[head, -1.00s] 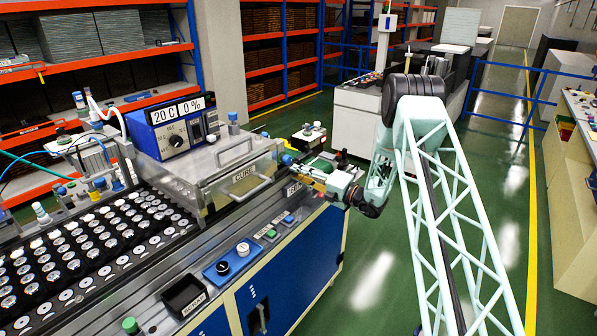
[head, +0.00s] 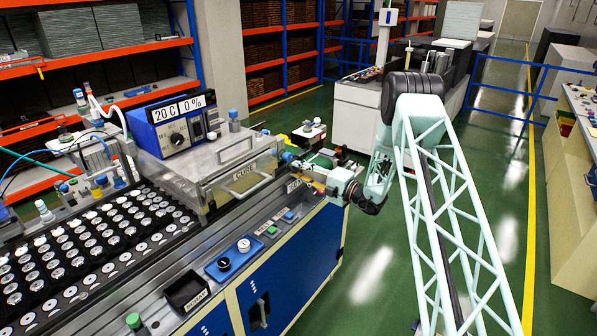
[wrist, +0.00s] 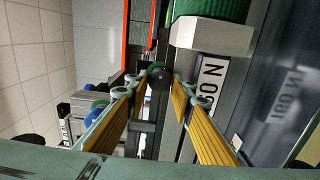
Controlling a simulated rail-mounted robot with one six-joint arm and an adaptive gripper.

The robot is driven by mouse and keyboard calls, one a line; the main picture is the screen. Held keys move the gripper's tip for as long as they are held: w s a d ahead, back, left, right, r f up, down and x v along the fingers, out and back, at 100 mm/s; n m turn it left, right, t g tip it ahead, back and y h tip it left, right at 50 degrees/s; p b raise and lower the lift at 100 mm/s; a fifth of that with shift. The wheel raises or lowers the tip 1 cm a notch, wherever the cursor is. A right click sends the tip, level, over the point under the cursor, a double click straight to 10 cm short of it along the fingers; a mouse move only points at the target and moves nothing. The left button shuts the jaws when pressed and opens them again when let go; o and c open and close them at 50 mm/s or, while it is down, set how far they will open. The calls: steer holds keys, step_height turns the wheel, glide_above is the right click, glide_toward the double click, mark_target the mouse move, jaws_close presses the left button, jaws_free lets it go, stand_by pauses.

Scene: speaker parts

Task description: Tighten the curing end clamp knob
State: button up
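My gripper (head: 308,178) is at the right end of the bench, beside the clear-lidded box marked CURE (head: 235,180). In the wrist view my gripper (wrist: 160,92) has two yellow ribbed fingers spread apart with a gap between them. A dark round knob (wrist: 160,78) shows in that gap, near the fingertips; it looks like the clamp knob. I see no clear finger contact on it, and I cannot tell its depth. In the head view the knob cannot be made out clearly among the small parts by the gripper.
A blue control box reading 20 C and 0 % (head: 172,122) stands behind the CURE box. A black tray of round parts (head: 85,245) lies left. Green floor is open at right.

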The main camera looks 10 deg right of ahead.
steer(key=shift+o, duration=0.6)
steer(key=shift+d, duration=0.1)
steer(key=v, duration=1.2)
stand_by(0.4)
